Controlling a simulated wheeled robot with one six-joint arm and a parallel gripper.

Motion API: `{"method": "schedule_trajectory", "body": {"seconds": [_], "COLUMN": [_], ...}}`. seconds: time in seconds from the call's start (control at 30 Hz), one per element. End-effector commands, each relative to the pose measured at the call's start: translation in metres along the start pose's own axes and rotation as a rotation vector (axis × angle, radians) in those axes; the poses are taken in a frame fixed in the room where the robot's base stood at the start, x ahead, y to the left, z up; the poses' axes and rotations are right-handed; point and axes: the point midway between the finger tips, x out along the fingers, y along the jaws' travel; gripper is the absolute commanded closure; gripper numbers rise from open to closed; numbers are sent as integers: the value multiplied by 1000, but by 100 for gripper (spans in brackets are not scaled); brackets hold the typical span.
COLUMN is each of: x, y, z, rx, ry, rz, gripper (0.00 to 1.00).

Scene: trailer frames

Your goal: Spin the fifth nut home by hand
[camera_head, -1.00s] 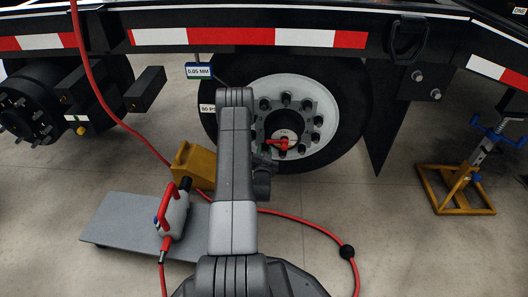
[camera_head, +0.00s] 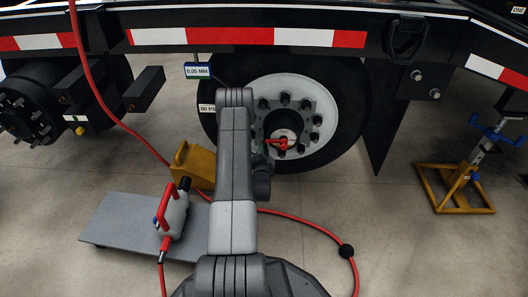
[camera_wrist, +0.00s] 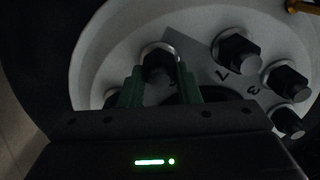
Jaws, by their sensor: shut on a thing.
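The wheel (camera_head: 323,102) has a white disc with a ring of dark nuts. In the wrist view, my gripper (camera_wrist: 160,74) has its two green fingers on either side of one dark hex nut (camera_wrist: 158,62) seated over a pale washer. It is shut on this nut, at the disc face. The number beside it is mostly hidden by the fingers. Other nuts stand to the right, by the marks 7 (camera_wrist: 222,74) and 3 (camera_wrist: 253,90).
A red-handled piece (camera_head: 282,143) sits at the hub. A sign (camera_head: 198,71) reads 0.05 MM. A grey board (camera_head: 118,222) on the floor carries a red-handled tool (camera_head: 172,213) near a yellow chock (camera_head: 193,164). A red hose (camera_head: 310,222) curves across the floor. A yellow stand (camera_head: 455,190) is right.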

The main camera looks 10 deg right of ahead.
Motion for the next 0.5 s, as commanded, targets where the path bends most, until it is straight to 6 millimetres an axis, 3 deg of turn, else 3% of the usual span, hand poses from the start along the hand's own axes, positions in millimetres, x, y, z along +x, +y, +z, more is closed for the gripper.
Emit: {"method": "schedule_trajectory", "body": {"seconds": [0.4, 0.43, 0.5], "x": [-2, -2, -2], "y": [2, 2, 2], "z": [1, 1, 1], "rx": [8, 8, 8], "ry": [-2, -2, -2], "rz": [6, 6, 6], "gripper": [93, 68, 54]}}
